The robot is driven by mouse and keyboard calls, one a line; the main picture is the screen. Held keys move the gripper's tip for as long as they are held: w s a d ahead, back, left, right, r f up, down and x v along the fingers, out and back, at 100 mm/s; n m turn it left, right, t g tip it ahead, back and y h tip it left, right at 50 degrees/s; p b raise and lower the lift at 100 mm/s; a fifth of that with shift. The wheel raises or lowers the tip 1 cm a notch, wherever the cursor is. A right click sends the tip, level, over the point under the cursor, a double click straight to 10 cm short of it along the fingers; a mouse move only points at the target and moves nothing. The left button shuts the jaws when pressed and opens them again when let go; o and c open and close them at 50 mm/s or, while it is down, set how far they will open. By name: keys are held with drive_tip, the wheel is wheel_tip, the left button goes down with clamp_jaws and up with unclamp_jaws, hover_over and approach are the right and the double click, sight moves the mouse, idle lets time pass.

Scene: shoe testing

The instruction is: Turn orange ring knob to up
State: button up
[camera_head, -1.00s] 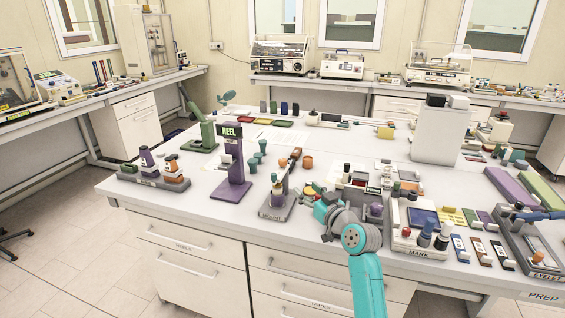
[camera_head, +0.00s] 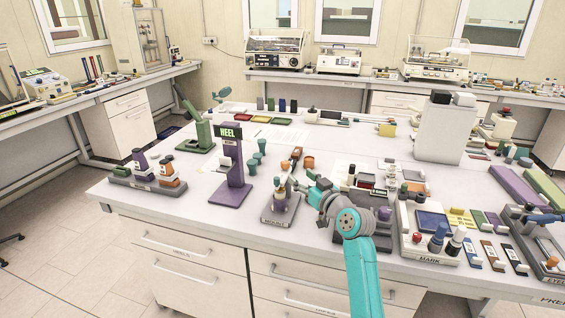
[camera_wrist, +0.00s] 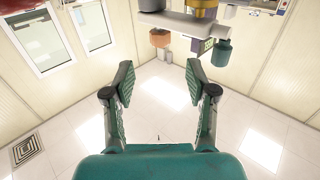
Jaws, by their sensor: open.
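My gripper (camera_head: 306,187) is at the right side of the small grey stand marked "MOULD" (camera_head: 278,217). Its two teal fingers stand apart with nothing between them, as the wrist view (camera_wrist: 157,78) shows. The stand carries a small purple and pale bottle-like part and a brown-orange piece near its top. An orange round piece (camera_head: 309,162) shows just behind my gripper; I cannot tell whether it is the ring knob. In the wrist view an orange piece (camera_wrist: 160,38) lies beyond the fingertips, near a gold cylinder (camera_wrist: 201,8). No pointer or up mark is readable.
A purple "HEEL" stand (camera_head: 234,170) is left of the stand. A grey rack with bottles (camera_head: 149,180) is farther left. The crowded "MARK" tray (camera_head: 430,255) is to the right. The table front between the racks is clear.

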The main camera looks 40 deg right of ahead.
sight(288, 166)
drive_tip(key=w, duration=0.7)
drive_tip(key=w+d, duration=0.1)
drive_tip(key=w, duration=0.2)
drive_tip(key=shift+w, duration=0.15)
clamp_jaws()
